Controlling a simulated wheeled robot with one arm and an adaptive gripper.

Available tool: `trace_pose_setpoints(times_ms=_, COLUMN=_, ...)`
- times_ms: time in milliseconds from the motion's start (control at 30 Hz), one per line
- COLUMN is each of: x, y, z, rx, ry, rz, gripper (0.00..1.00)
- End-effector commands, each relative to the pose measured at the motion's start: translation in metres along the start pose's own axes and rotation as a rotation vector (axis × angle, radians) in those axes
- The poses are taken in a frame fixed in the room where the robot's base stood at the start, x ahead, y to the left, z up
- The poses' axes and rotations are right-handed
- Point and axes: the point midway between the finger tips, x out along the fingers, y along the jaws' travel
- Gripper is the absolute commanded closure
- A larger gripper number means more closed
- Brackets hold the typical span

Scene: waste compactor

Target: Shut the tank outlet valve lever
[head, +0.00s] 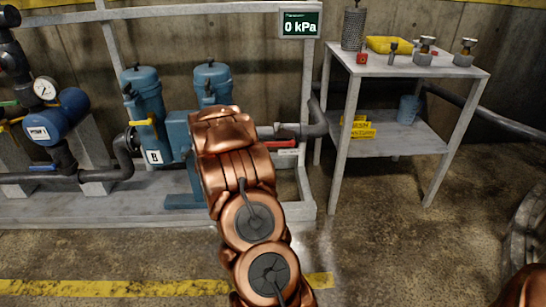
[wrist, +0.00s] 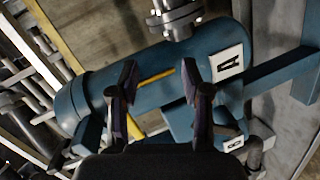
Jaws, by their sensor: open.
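My gripper (wrist: 158,72) is open in the wrist view, its two dark fingers apart with nothing held. A yellow lever (wrist: 155,77) shows between the fingertips, in front of a blue cylinder labelled A (wrist: 95,98); I cannot tell the gap. In the head view my copper arm hides the gripper and part of the skid. A red lever (head: 280,144) sits on the right pipe, just right of my arm. A blue lever (head: 42,167) and a yellow lever (head: 143,122) show farther left. No label shows which is the tank outlet lever.
A blue horizontal vessel (head: 70,113) with a gauge (head: 45,88) stands at the left. A display (head: 300,24) reads 0 kPa. A grey shelf table (head: 410,62) with tools stands right of the skid. Concrete floor (head: 400,240) in front is clear.

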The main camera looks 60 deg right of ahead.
Motion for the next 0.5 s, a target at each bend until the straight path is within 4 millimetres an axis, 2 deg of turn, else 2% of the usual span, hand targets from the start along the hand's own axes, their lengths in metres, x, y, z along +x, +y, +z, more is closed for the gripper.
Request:
trace_pose_setpoints(times_ms=33, x=0.017, y=-0.02, z=0.028, rx=-0.038, ry=-0.038, rz=0.045, gripper=0.52)
trace_pose_setpoints(times_ms=200, x=0.045, y=-0.032, z=0.09, rx=-0.163, ry=-0.141, rz=0.184, gripper=0.52)
trace_pose_setpoints(times_ms=333, x=0.053, y=-0.033, z=0.118, rx=-0.225, ry=-0.195, rz=0.249, gripper=0.52)
trace_pose_setpoints(times_ms=500, x=0.058, y=-0.032, z=0.131, rx=-0.257, ry=-0.223, rz=0.282, gripper=0.52)
